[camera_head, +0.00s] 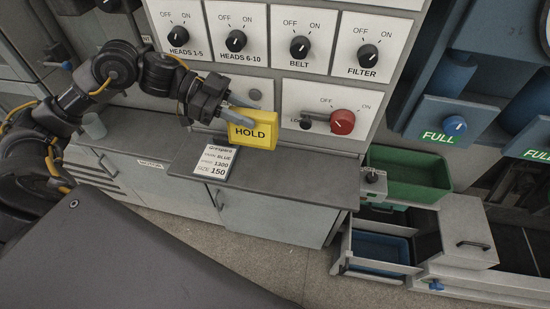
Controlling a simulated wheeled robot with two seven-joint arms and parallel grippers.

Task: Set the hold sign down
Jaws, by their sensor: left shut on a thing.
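The hold sign (252,134) is a yellow block with the word HOLD in black on its front face. My left gripper (232,112) reaches in from the left and is shut on the sign at its upper left side. The sign is upright and slightly tilted, over the back part of the grey counter (290,183) in front of the control panel. I cannot tell whether its lower edge touches the counter. My right gripper is not in view.
A white card with printed lines (216,162) lies on the counter to the left of the sign. A red knob (342,122) sticks out of the panel to the right. A green bin (408,174) stands further right. The counter's front right part is clear.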

